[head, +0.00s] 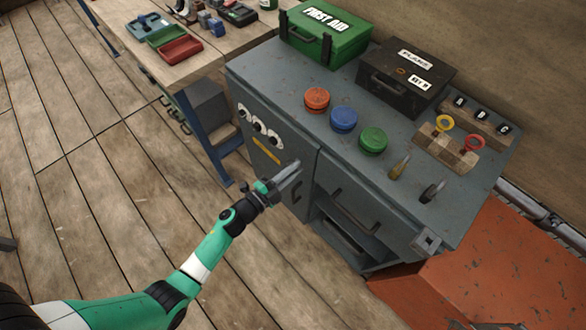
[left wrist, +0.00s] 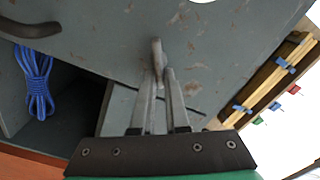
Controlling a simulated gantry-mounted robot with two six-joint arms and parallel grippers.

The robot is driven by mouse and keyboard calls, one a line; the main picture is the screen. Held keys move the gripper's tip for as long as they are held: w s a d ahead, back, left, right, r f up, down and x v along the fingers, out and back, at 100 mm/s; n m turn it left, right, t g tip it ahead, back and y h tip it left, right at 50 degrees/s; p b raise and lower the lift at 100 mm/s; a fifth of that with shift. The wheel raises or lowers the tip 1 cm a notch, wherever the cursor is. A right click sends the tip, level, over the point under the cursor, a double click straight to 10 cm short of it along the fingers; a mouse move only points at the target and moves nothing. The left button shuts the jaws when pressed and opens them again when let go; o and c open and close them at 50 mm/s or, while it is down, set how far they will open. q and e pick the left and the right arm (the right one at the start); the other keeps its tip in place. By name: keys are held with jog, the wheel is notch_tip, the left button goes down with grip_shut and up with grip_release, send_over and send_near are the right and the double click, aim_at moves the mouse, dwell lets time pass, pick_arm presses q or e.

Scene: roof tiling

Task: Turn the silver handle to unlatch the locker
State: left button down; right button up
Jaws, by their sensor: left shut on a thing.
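My left gripper (head: 292,170) is at the right side of this door in the head view. In the left wrist view, my left gripper (left wrist: 158,78) is shut on the silver handle (left wrist: 157,50), whose end shows between the fingertips against the grey metal. In the head view the fingers largely hide the handle. I cannot tell how far the handle is turned. My right gripper is not in view.
A drawer handle (head: 355,210) and an open shelf are right of the locker door. Blue rope (left wrist: 36,80) shows in an opening in the wrist view. The cabinet top holds a green first aid box (head: 325,40), a black box (head: 400,85) and coloured buttons.

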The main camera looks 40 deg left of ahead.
pick_arm(q)
jog(key=m, duration=0.2)
jog(key=f+m+b, duration=0.1)
jog(key=m, duration=0.2)
jog(key=shift+s+f+m, duration=0.1)
jog(key=shift+f+m, duration=0.15)
jog(key=shift+m, duration=0.05)
dwell(0.4)
